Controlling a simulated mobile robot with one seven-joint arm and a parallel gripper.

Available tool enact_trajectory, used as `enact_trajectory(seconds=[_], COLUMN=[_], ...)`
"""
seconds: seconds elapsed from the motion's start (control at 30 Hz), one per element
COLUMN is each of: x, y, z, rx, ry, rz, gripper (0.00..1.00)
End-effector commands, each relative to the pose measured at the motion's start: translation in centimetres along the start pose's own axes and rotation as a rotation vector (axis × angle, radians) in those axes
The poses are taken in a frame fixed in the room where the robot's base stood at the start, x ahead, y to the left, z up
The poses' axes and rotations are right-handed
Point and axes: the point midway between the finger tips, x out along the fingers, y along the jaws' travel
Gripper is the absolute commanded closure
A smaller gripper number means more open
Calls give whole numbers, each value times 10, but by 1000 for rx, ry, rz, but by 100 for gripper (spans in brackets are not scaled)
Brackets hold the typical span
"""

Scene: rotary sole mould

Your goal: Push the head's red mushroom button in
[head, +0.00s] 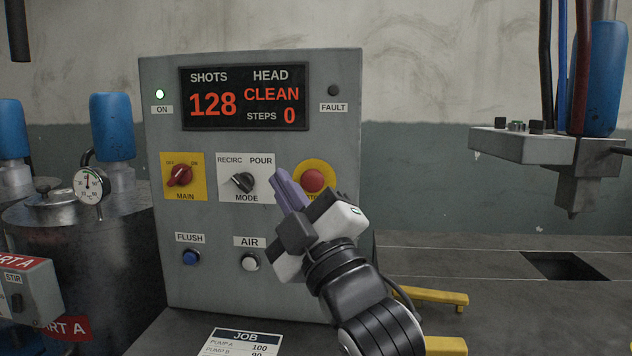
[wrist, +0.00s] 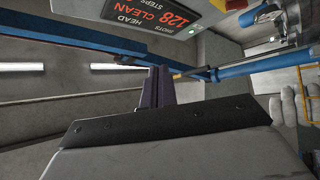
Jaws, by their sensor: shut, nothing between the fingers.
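A red mushroom button (head: 312,181) sits on a round yellow plate at the right side of the grey control panel (head: 350,120). Its label is partly hidden by my gripper. My gripper (head: 281,176) is shut and empty, its purple fingers in front of the panel between the MODE switch (head: 243,182) and the red button. I cannot tell whether it touches the panel. The pouring head (head: 584,185) hangs at the right with a grey box (head: 520,146) carrying small dark buttons and a green one; no red button shows there. The fingers also show in the wrist view (wrist: 158,88).
The panel's display (head: 245,98) reads SHOTS 128, HEAD CLEAN, STEPS 0. A red MAIN switch (head: 179,176), a blue FLUSH button (head: 190,257) and a white AIR button (head: 249,262) are nearby. A tank (head: 105,240) stands left; yellow brackets (head: 430,296) lie lower right.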

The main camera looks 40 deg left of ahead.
Motion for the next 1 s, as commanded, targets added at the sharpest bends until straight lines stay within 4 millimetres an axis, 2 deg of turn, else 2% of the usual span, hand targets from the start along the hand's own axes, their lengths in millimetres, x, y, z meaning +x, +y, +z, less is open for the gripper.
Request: enact_trajectory(seconds=[0.03,0.2,0.4,0.63,0.87,1.0], x=[-1,-18,-42,-50,-49,-42], y=[10,21,29,30,30,27], z=[9,35,48,52,52,54], rx=[-79,-302,-471,-520,-517,-515], ry=[-53,-180,-242,-256,-255,-253], rz=[-60,-288,-475,-534,-532,-533], gripper=[100,100,100,100,100,100])
